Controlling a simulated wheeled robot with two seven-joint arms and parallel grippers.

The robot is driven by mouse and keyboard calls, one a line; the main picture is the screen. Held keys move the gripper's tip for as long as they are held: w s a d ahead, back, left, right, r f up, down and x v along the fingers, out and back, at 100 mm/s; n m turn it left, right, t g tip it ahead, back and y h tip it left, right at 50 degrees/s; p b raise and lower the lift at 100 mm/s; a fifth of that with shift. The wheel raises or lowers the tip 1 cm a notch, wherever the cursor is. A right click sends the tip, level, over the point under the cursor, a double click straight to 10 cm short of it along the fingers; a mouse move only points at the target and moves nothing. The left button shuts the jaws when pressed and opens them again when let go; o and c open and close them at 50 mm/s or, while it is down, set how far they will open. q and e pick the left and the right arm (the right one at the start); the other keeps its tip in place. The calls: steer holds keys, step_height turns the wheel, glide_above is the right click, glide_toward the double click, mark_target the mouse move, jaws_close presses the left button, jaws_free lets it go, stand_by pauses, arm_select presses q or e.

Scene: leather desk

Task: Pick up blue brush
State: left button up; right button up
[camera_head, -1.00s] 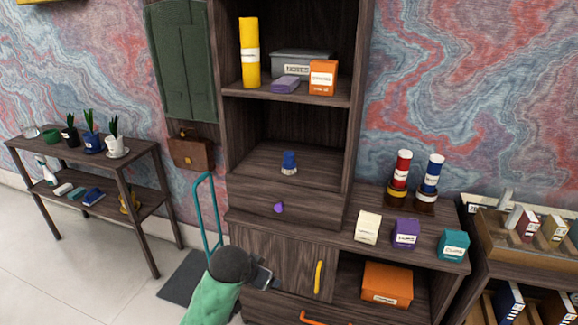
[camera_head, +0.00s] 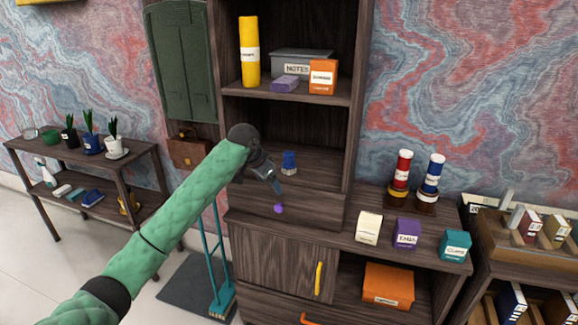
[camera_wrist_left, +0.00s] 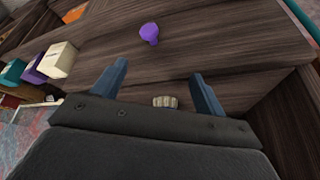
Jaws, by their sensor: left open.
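The small blue brush (camera_head: 289,163) stands on the middle shelf of the dark wooden cabinet, above a drawer with a purple knob (camera_head: 278,208). My left gripper (camera_head: 276,186) is in front of that shelf, a little left of and below the brush, and apart from it. In the left wrist view the two blue fingers of the gripper (camera_wrist_left: 158,73) are spread with nothing between them. A pale ribbed piece (camera_wrist_left: 165,101) shows there just past the gripper body, perhaps the brush's bristles; the rest is hidden. My right gripper is not in view.
The cabinet's upper shelf holds a yellow cylinder (camera_head: 249,52), a grey box (camera_head: 302,63) and an orange box (camera_head: 323,77). White, purple and teal boxes stand on the lower top at right. A teal broom (camera_head: 215,272) is below my arm.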

mark_target(291, 161)
arm_select(q)
steer(key=shift+g, duration=0.5)
steer(key=w, duration=0.2)
steer(key=w+d+r+p, duration=0.1)
steer(key=w, duration=0.1)
steer(key=w+d, duration=0.1)
steer(key=w, duration=0.2)
steer(key=shift+w+d+r, duration=0.1)
steer(key=shift+d+r, duration=0.15)
steer(key=shift+r, duration=0.15)
steer(key=shift+w+d+p, duration=0.35)
steer(key=shift+w+d, duration=0.1)
steer(key=shift+d, duration=0.05)
steer(key=w+d, duration=0.1)
steer(key=w+d+p, duration=0.1)
steer(key=w+d, duration=0.1)
steer(key=shift+w+d+f, duration=0.1)
steer(key=shift+d+f, duration=0.15)
steer(key=shift+f, duration=0.1)
steer(key=shift+f+p, duration=0.2)
steer(key=shift+p, duration=0.1)
steer(key=shift+f, duration=0.1)
steer(key=shift+d, duration=0.1)
steer(key=c, duration=1.1)
steer(key=shift+c, duration=0.2)
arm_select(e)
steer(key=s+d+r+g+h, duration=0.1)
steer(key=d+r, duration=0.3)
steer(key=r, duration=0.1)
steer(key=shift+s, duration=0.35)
